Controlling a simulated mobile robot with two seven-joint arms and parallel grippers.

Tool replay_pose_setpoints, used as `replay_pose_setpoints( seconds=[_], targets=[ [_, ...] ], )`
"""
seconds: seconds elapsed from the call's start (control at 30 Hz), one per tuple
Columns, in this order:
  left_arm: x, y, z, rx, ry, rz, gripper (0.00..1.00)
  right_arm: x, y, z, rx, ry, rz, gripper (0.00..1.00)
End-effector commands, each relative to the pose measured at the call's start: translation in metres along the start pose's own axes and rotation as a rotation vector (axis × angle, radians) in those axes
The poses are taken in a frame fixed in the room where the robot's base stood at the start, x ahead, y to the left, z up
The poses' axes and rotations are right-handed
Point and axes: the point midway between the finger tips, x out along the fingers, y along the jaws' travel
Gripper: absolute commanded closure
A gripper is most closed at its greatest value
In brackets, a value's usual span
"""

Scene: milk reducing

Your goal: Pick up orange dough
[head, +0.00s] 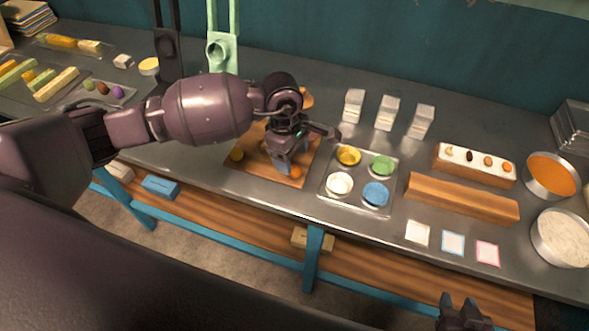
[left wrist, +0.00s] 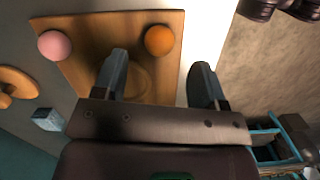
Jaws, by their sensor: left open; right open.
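The orange dough (head: 296,172) is a small ball near the front right corner of a wooden board (head: 246,172). In the left wrist view the orange dough (left wrist: 159,40) lies between the lines of my two fingers, just beyond the tips. My left gripper (head: 287,168) is over the board, right beside the orange dough, with its fingers apart and nothing between them. It also shows in the left wrist view (left wrist: 160,62). My right gripper (head: 461,305) is open and empty at the bottom right, away from the dough.
White cartons (head: 387,113) stand behind, and a long wooden block (head: 462,198) lies further right.

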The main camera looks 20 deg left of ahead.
Motion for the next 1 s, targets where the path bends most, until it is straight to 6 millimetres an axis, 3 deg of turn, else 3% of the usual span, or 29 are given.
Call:
replay_pose_setpoints(
  seconds=[0.3,0.63,1.0],
  targets=[
    [0.04,0.001,0.002,-0.001,-0.002,-0.003,0.34,0.001,0.0,-0.015,-0.002,0.019,-0.002,0.57],
    [0.047,0.001,0.001,-0.001,-0.001,-0.001,0.34,0.0,0.0,-0.014,0.0,0.017,-0.002,0.57],
    [0.046,0.001,0.001,-0.001,-0.001,-0.001,0.86,-0.005,0.0,-0.006,0.003,0.0,0.001,0.57]
  ],
)
